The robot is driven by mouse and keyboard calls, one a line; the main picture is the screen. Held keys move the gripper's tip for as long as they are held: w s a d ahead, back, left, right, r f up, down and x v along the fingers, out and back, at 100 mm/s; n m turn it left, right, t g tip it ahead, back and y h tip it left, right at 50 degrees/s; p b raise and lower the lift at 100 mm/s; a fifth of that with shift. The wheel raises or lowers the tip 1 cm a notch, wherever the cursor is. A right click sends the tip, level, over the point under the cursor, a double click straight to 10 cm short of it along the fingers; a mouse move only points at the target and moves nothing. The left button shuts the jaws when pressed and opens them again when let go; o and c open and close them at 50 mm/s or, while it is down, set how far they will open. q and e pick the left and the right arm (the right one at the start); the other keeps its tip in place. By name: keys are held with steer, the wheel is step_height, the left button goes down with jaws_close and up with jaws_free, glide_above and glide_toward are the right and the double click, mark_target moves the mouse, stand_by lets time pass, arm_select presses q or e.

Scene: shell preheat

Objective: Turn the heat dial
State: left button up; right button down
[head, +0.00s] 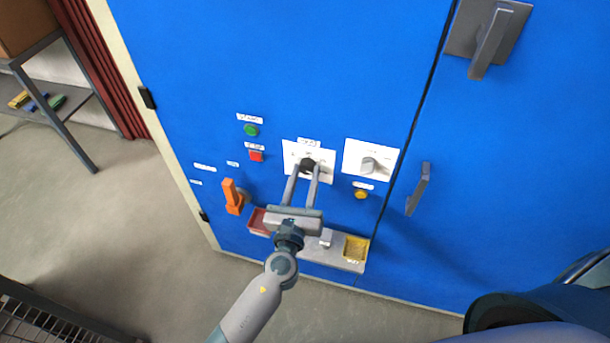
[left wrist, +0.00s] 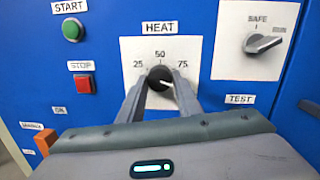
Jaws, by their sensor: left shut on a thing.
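The heat dial is a round black knob (left wrist: 159,78) on a white plate (left wrist: 132,58) labelled HEAT, with marks 25, 50 and 75. In the head view the dial (head: 308,165) sits on the blue cabinet front, above the middle of the panel. My left gripper (head: 307,170) reaches up to it with its two fingers on either side of the knob, shut on it. In the left wrist view the fingers (left wrist: 160,85) partly cover the knob's sides. A light pointer line on the knob is too small to read surely. My right gripper is not in view.
To the right of the dial is a SAFE selector knob (left wrist: 262,44), with a yellow TEST button (head: 361,194) below it. To the left are a green START button (left wrist: 72,30) and red STOP button (left wrist: 83,84). An orange lever (head: 233,197) and a grey ledge (head: 340,258) are lower.

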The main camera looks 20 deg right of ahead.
arm_select(q)
steer(key=shift+m, duration=1.3)
steer(key=o, duration=1)
steer(key=shift+o, duration=0.2)
steer(key=b+v, duration=0.3)
steer(key=v, duration=1.4)
steer(key=shift+a+f, duration=0.25)
steer(key=shift+f, duration=0.05)
